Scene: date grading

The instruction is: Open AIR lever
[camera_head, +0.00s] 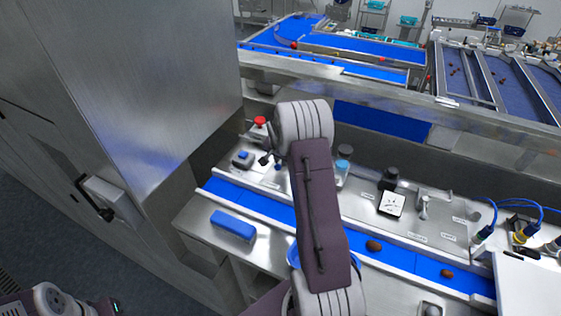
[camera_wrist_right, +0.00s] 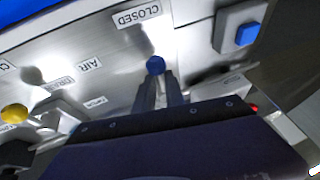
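The AIR lever has a round blue knob (camera_wrist_right: 155,65) beside the labels "AIR" and "CLOSED" in the right wrist view. In the head view the small blue knob (camera_head: 278,167) shows on the steel panel, left of my right arm. My right gripper (camera_wrist_right: 160,82) has its two fingers a little apart, with a gap between them. Their tips are right at the knob. I cannot tell whether they touch it. In the head view its dark fingers (camera_head: 266,158) are small and partly behind my arm. My left gripper is out of view; only part of my left arm shows at bottom left.
A grey box with a blue button (camera_wrist_right: 238,36) stands near the lever. A red button (camera_head: 260,122) is behind it. A yellow knob (camera_wrist_right: 15,114) is by the "DRAIN" label. A blue conveyor (camera_head: 270,208) with dates runs in front; a steel cabinet (camera_head: 150,80) blocks the left.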

